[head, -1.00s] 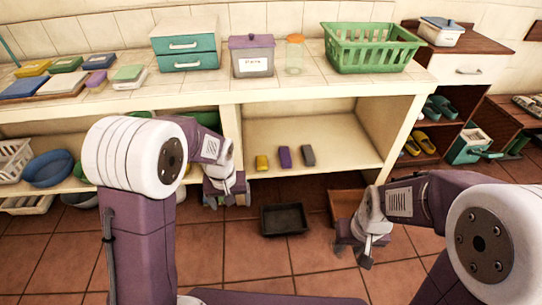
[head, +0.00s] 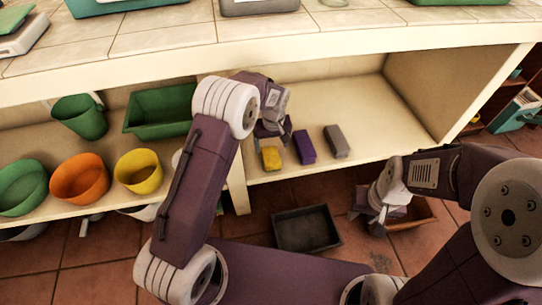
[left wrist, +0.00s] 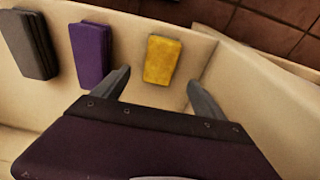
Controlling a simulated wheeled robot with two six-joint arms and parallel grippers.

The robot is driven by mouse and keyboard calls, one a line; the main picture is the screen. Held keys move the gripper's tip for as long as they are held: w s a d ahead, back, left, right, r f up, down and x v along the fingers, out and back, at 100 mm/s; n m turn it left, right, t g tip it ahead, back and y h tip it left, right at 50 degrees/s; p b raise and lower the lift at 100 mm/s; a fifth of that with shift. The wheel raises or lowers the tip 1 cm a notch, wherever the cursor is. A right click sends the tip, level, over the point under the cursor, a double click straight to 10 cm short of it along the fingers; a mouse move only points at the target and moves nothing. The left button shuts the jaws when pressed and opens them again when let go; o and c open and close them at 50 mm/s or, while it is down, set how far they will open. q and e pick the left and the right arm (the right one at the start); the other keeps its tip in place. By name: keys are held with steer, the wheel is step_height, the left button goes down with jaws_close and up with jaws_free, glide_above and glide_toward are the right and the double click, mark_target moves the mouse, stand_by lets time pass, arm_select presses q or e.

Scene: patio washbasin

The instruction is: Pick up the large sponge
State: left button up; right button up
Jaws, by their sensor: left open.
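Three blocks that look like sponges stand in a row on the lower shelf: a small yellow one (head: 271,158), a longer purple one (head: 304,147) and a grey one (head: 337,141). The yellow (left wrist: 162,58), purple (left wrist: 91,54) and grey (left wrist: 30,44) blocks also show in the left wrist view. My left gripper (head: 272,133) is open and empty above the shelf, close to the yellow block. In the left wrist view its fingers (left wrist: 160,80) point toward the yellow block, with purple just left. My right gripper (head: 367,220) hangs low before the shelf, apparently open and empty.
A dark tray (head: 307,229) and a brown tray (head: 418,215) lie on the floor. A shelf divider (head: 237,187) stands left of the blocks. Beyond it are yellow (head: 138,172), orange and green tubs. The countertop (head: 300,38) overhangs the shelf. Right of the grey block is bare shelf.

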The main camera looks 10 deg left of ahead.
mark_target(271, 156)
arm_select(q)
steer(key=f+b, duration=0.1)
steer(key=f, duration=0.1)
steer(key=f+b, duration=0.1)
steer(key=f, duration=0.1)
steer(key=shift+w+a+b, duration=0.15)
steer(key=shift+w+b, duration=0.05)
steer(key=shift+b, duration=0.15)
steer(key=f+b, duration=0.4)
steer(key=f, duration=0.1)
steer(key=shift+w+f+b, duration=0.1)
steer(key=shift+w+b, duration=0.2)
steer(key=shift+b, duration=0.1)
steer(key=shift+r, duration=0.2)
steer(key=c, duration=1.4)
